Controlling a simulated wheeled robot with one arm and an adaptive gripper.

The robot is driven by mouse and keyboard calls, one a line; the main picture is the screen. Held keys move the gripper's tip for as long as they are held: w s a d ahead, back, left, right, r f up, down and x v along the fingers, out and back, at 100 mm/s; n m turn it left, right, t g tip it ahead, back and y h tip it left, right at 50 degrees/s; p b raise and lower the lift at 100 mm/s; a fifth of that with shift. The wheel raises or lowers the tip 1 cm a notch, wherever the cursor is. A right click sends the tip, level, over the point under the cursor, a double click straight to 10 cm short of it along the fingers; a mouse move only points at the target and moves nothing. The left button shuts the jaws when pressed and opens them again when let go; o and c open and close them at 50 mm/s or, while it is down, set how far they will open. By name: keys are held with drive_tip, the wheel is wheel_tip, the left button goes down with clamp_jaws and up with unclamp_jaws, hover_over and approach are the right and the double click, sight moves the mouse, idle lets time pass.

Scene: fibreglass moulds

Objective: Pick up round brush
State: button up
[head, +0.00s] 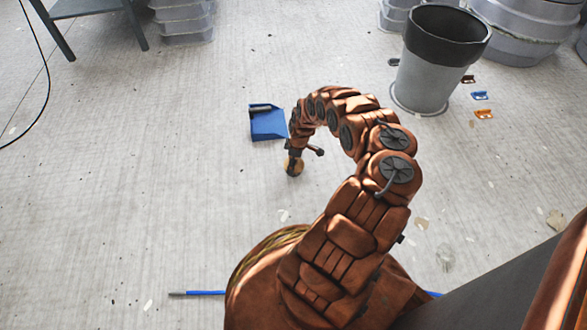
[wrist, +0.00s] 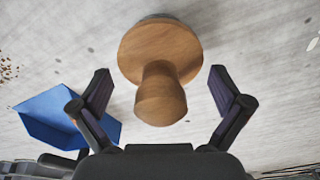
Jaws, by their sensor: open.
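The round brush has a wooden disc head and a short wooden knob handle. In the wrist view the round brush (wrist: 160,60) stands on the floor with its knob pointing toward the camera. My gripper (wrist: 160,85) is open, with one finger on each side of the knob and a gap on both sides.
A blue dustpan (head: 267,123) lies close by; it also shows in the wrist view (wrist: 65,115). A grey bucket with a black rim (head: 430,70) stands at the upper right. A blue-handled rod (head: 205,293) lies near my base. Open floor spreads left.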

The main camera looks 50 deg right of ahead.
drive_tip(key=shift+f, duration=0.55)
drive_tip(key=c, duration=1.1)
drive_tip(key=shift+o, duration=0.2)
drive_tip(key=shift+r, duration=0.15)
drive_tip(key=shift+r+p, duration=0.55)
drive_tip(key=shift+r, duration=0.1)
drive_tip(key=r+p, duration=0.2)
drive_tip(key=shift+s+r, duration=0.35)
drive_tip(key=shift+s, duration=0.05)
drive_tip(key=s+p, duration=0.8)
drive_tip(key=s, duration=0.7)
drive_tip(key=shift+a+r, duration=0.25)
drive_tip(key=shift+r, duration=0.15)
